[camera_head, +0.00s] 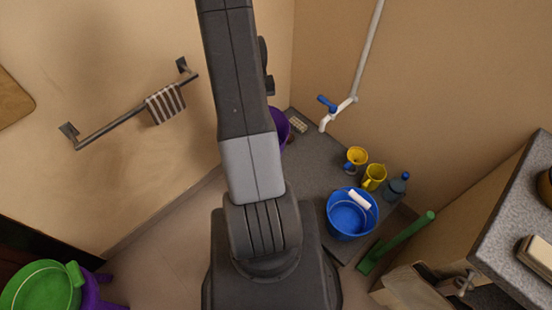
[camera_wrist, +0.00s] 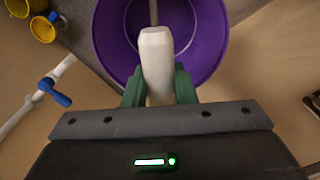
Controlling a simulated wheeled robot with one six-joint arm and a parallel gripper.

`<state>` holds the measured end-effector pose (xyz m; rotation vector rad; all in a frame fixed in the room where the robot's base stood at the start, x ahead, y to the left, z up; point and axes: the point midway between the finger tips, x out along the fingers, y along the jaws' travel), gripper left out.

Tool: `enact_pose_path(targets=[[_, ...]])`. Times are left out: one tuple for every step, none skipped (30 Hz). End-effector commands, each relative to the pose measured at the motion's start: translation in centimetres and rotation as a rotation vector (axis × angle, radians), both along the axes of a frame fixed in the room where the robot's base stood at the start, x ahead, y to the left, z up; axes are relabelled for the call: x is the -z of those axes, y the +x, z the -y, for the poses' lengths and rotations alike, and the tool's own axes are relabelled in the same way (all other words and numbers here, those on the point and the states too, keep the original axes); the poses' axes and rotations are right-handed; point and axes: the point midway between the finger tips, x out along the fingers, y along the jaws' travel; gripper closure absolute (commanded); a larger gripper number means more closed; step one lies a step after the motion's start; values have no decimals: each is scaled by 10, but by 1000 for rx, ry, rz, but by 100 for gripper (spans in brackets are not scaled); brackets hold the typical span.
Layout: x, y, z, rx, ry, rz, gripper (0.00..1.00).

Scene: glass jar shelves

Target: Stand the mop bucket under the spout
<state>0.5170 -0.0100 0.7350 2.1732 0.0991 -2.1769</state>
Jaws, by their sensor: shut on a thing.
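A purple bucket (camera_wrist: 205,40) fills the top middle of the wrist view, its mouth facing the camera. My gripper (camera_wrist: 158,88) is shut on the white grip (camera_wrist: 156,50) of its handle. In the head view, the purple bucket (camera_head: 282,128) shows only partly, behind my arm, which hides my gripper. The white spout (camera_head: 325,122) with a blue tap lever (camera_head: 327,103) is to the bucket's right in that view. Whether the bucket touches the grey ledge (camera_head: 318,165) I cannot tell. The spout and lever also show at the left of the wrist view (camera_wrist: 55,92).
On the ledge are a blue bucket (camera_head: 345,222), yellow cups (camera_head: 374,177), a teal bottle (camera_head: 397,187) and a beige sponge-like block (camera_head: 298,124). A green-handled tool (camera_head: 405,238) leans nearby. A towel rail (camera_head: 110,125) is at left, a counter (camera_head: 515,245) at right.

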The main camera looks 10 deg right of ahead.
Motion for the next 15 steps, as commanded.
enact_pose_path(targets=[[20,-3,3,-21,0,2,100],[25,-5,4,-34,0,2,100],[32,-8,6,-53,0,2,100],[37,-10,7,-67,0,2,100],[42,-12,8,-81,0,2,100],[49,-14,10,-100,0,2,100],[54,-16,11,-113,0,2,100],[59,-18,12,-127,0,2,100],[66,-21,14,-145,0,2,100],[71,-23,15,-158,0,2,100],[76,-25,17,-172,0,2,100],[83,-27,18,-190,1,2,100],[89,-30,19,-204,0,1,100],[94,-32,21,-217,0,1,100],[100,-34,22,-236,1,2,100]])
